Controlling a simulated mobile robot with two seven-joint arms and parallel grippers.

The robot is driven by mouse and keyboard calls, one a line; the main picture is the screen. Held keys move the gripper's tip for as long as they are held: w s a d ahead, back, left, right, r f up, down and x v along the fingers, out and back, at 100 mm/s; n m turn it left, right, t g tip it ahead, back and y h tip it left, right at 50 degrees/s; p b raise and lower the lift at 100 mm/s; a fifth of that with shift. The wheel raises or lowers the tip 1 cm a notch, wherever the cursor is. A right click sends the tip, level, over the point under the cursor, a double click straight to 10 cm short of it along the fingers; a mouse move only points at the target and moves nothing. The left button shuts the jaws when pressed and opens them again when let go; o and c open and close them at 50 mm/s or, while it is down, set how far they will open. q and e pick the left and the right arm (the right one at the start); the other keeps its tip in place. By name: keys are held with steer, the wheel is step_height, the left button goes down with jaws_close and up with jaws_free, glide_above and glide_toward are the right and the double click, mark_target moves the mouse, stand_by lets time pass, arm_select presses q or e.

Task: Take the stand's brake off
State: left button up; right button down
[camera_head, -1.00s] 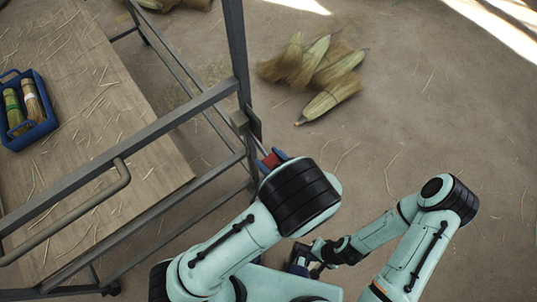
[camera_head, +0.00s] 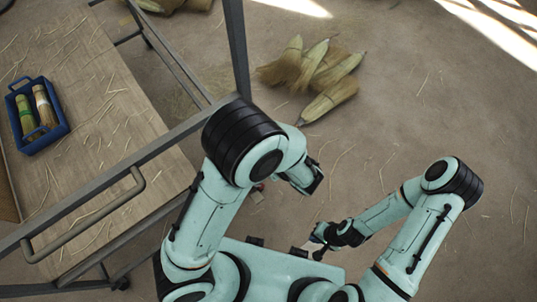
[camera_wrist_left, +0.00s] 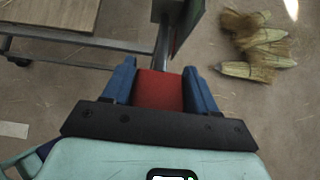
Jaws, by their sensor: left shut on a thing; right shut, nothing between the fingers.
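A red block (camera_wrist_left: 160,92), which looks like the stand's brake handle, sits between the blue fingers of my left gripper (camera_wrist_left: 158,76) in the left wrist view. The gripper is shut on it. In the head view my left arm hides most of this spot. The stand is a grey metal frame (camera_head: 105,183) at the left. Its dark post and a green-edged plate (camera_wrist_left: 188,24) show just beyond the red block in the left wrist view. My right gripper (camera_head: 318,254) is shut and empty, low in the middle of the head view, apart from the stand.
A wooden board (camera_head: 92,110) with loose straws lies within the frame. A blue tray (camera_head: 62,131) on it holds two bundles. Several straw brooms (camera_head: 330,100) lie on the floor beyond the stand. The floor at the right is clear.

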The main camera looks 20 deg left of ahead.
arm_select(q)
steer(key=shift+a+r, duration=0.1)
steer(key=o, duration=1.4)
steer(key=v, duration=1.3)
steer(key=shift+s+p, duration=0.1)
steer(key=shift+p, duration=0.3)
